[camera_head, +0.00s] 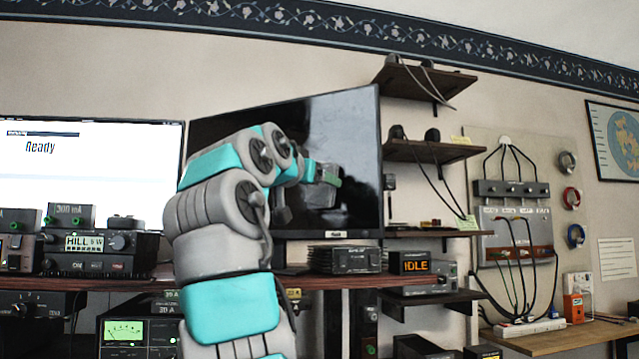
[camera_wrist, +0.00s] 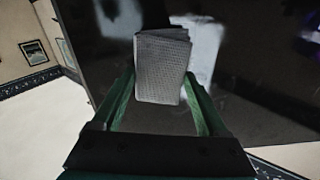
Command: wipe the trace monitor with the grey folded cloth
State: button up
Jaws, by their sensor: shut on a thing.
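The trace monitor, which I take to be the large dark screen (camera_head: 350,130), stands behind my arm in the head view, its left part partly hidden. Its dark glossy surface (camera_wrist: 240,110) fills much of the wrist view, with pale blurred patches that may be reflections or smears. My gripper (camera_head: 330,174) is in front of the screen's right half. In the wrist view its green fingers (camera_wrist: 160,74) are shut on the grey folded cloth (camera_wrist: 161,68), which sticks out toward the screen. Whether the cloth touches the screen I cannot tell.
A bright monitor reading "Ready" (camera_head: 90,165) stands at left above radio units (camera_head: 88,243). Small wall shelves (camera_head: 425,152) with cables stand close right of the dark screen. A black box (camera_head: 345,260) sits on the desk below it.

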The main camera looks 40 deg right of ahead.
jog(key=shift+b+v, duration=0.55)
jog(key=shift+v, duration=2)
jog(key=shift+v, duration=1.5)
jog(key=w+d+p, duration=0.2)
jog(key=w+d, duration=0.2)
jog(key=w, duration=0.2)
jog(key=shift+w+d+f, duration=0.2)
jog(key=shift+w+d, duration=0.05)
jog(key=shift+w, duration=0.1)
